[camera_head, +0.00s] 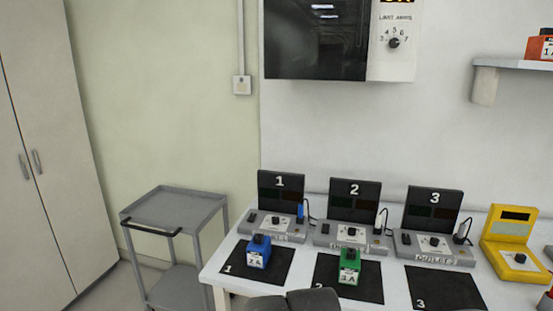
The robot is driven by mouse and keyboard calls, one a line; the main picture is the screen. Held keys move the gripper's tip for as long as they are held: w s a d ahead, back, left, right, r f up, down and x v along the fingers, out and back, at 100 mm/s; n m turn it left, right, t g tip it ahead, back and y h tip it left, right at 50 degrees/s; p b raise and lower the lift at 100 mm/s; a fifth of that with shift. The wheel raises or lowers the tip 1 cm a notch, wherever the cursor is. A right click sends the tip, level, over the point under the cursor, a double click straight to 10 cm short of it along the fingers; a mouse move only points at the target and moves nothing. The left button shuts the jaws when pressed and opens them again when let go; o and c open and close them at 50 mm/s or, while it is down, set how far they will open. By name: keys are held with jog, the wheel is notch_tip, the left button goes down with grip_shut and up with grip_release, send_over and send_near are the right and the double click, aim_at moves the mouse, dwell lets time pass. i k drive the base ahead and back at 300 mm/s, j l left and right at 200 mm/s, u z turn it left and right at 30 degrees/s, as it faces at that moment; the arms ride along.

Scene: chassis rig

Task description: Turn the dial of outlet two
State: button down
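Outlet two (322,239) is a grey box on the white bench, in the middle of three alike. A black panel (355,199) marked 2 stands behind it. Its dial (351,231) is a small dark knob on a white face; the pointer's setting is too small to read. A dark grey rounded part of my own arm shows at the bottom edge, in front of the bench. My gripper's fingers are not in view.
A green block (349,265) stands on mat 2 (328,281), in front of outlet two. A blue block (257,251) stands on mat 1; mat 3 (444,287) is empty. Outlets one (268,234) and three (463,255) flank it. A yellow device (513,257) stands at right.

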aim_at(351, 230)
jog(key=i+j+z, duration=0.15)
jog(key=i+z, duration=0.15)
jog(key=i, duration=0.15)
jog(key=i+j+z, duration=0.25)
jog(key=i, duration=0.2)
